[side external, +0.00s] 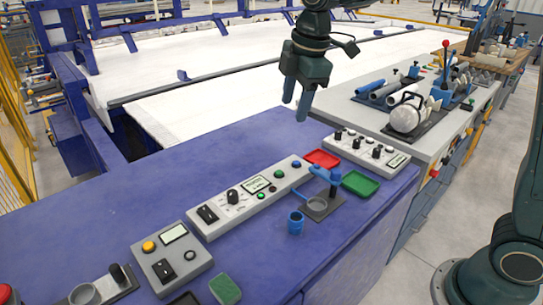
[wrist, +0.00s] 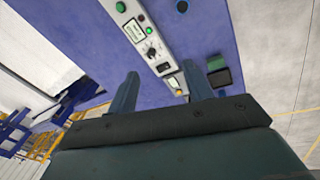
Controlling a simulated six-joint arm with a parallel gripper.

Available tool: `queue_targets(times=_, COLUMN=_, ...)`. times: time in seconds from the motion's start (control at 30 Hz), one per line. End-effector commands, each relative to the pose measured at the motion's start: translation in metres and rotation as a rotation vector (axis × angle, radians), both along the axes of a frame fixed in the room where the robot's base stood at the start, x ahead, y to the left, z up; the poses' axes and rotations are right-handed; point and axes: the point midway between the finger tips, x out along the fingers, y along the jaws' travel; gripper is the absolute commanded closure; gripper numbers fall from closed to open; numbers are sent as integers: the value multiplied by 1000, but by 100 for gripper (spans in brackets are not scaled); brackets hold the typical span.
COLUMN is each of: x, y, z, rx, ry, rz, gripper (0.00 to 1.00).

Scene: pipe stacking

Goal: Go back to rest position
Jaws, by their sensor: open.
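My gripper (side external: 297,103) hangs in the air above the far side of the blue bench, well clear of everything on it. Its two fingers point down and are apart, with nothing between them. In the wrist view my gripper (wrist: 158,90) shows its two fingers spread over the bench and a control panel far below. The pipe piece and the fixture's cup are apart.
Long control panels (side external: 250,196) and a smaller control box (side external: 170,258) sit on the blue bench (side external: 120,210). A grey side bench at right holds pipes and a round white device (side external: 405,117).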

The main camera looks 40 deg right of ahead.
Motion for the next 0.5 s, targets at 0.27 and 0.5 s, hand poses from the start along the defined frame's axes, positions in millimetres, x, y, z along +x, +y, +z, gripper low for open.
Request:
queue_targets(times=0.27, x=-62, y=-19, z=20, rx=67, ry=-59, rz=-270, gripper=50)
queue_targets(times=0.5, x=-116, y=-32, z=24, rx=136, ry=-105, rz=-499, gripper=50)
